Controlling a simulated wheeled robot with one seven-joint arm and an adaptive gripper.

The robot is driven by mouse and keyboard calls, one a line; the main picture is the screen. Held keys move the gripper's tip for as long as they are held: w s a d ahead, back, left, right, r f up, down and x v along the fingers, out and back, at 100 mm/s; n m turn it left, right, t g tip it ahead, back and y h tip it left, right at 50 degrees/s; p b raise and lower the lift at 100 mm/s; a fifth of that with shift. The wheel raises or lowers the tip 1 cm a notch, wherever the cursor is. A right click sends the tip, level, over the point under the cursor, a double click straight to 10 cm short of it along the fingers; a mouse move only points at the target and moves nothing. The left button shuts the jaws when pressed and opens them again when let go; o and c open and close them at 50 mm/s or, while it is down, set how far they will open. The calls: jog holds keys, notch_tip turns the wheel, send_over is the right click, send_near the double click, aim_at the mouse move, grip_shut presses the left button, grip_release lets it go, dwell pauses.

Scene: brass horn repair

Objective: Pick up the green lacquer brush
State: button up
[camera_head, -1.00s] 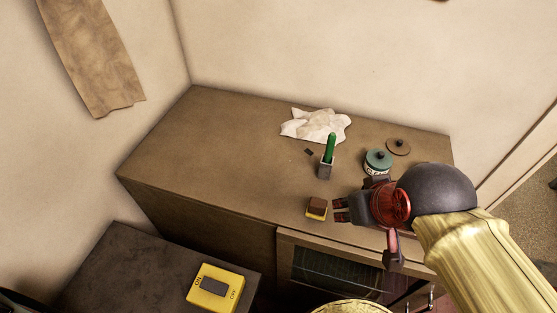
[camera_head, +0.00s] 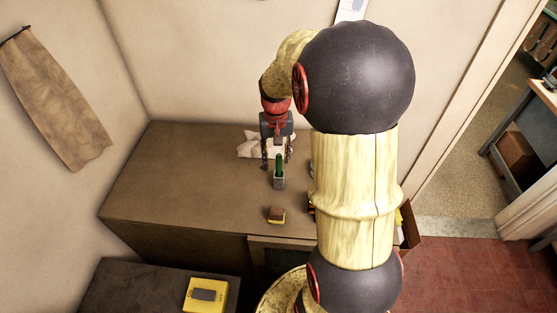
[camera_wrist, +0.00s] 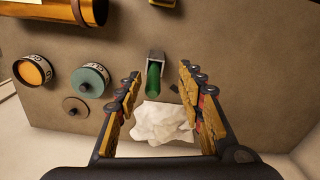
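The green lacquer brush (camera_head: 279,164) stands upright in a small grey square holder (camera_head: 279,184) on the brown cabinet top. In the wrist view the brush's green handle (camera_wrist: 154,78) points toward the camera, with the holder (camera_wrist: 156,56) beyond it. My gripper (camera_head: 277,160) is above and behind the brush, pointing down. In the wrist view its two fingers (camera_wrist: 157,82) are spread wide, with the brush tip between their ends and apart from both. Nothing is held.
A crumpled white cloth (camera_wrist: 163,122) lies beside the holder. A teal-lidded jar (camera_wrist: 90,80), an orange-topped jar (camera_wrist: 33,72) and a brown lid (camera_wrist: 75,107) stand to one side. A yellow-and-brown block (camera_head: 276,215) sits near the front edge.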

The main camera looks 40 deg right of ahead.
aim_at(279, 168)
jog(key=shift+w+d+f, duration=0.15)
jog(key=shift+d+f, duration=0.1)
jog(key=shift+d, duration=0.25)
jog(key=shift+w+d+f, duration=0.15)
jog(key=shift+d+f, duration=0.05)
jog(key=shift+d, duration=0.25)
jog(key=shift+d+f+m, duration=0.15)
jog(key=shift+f+m, duration=0.15)
jog(key=f, duration=0.5)
jog(key=f+p, duration=0.1)
jog(key=f, duration=0.1)
jog(key=shift+w+f, duration=0.15)
jog(key=shift+w, duration=0.1)
grip_shut()
